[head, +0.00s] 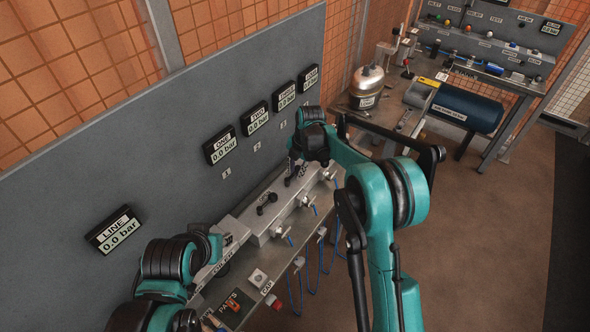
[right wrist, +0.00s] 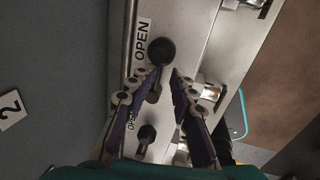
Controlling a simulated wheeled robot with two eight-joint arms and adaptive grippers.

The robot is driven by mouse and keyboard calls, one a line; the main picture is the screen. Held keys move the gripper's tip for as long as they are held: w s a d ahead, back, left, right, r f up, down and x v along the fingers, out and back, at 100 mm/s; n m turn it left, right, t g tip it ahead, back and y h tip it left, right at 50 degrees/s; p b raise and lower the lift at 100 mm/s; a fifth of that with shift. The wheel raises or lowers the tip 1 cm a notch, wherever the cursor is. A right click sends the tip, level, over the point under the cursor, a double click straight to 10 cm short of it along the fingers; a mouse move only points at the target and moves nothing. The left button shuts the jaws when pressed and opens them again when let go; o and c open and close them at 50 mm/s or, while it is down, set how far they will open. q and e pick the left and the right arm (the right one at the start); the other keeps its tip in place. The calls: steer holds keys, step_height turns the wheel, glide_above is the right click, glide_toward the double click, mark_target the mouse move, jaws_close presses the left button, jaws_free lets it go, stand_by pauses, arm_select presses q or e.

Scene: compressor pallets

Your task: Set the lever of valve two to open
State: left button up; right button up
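In the head view a grey valve manifold (head: 250,221) runs along the wall panel, with a black lever (head: 267,203) on its top. My right gripper (head: 298,170) is over the manifold farther along; its fingers are small there. In the right wrist view the purple-padded fingers (right wrist: 168,74) are apart with a narrow gap at the tips and nothing gripped. A black round knob (right wrist: 161,51) is just beyond the tips, beside the OPEN label (right wrist: 142,40). Another black knob (right wrist: 146,135) is lower. A finger partly hides the part between. My left arm's end (head: 205,245) is at the lower left; its fingers are unclear.
A "2" plate (right wrist: 10,108) is on the panel. The TWO gauge (head: 255,119) and LINE gauge (head: 115,230) are on the wall, the latter reading 0.0 bar. Brown floor (head: 470,240) is clear at right.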

steer(key=shift+w+d+f, duration=0.1)
steer(key=shift+w+d, duration=0.1)
steer(key=shift+w, duration=0.1)
steer(key=shift+r, duration=0.25)
step_height(320, 180, up, 11)
steer(key=s+d, duration=0.1)
steer(key=shift+s+d+r, duration=0.15)
steer(key=shift+s+r, duration=0.05)
steer(key=shift+s, duration=0.2)
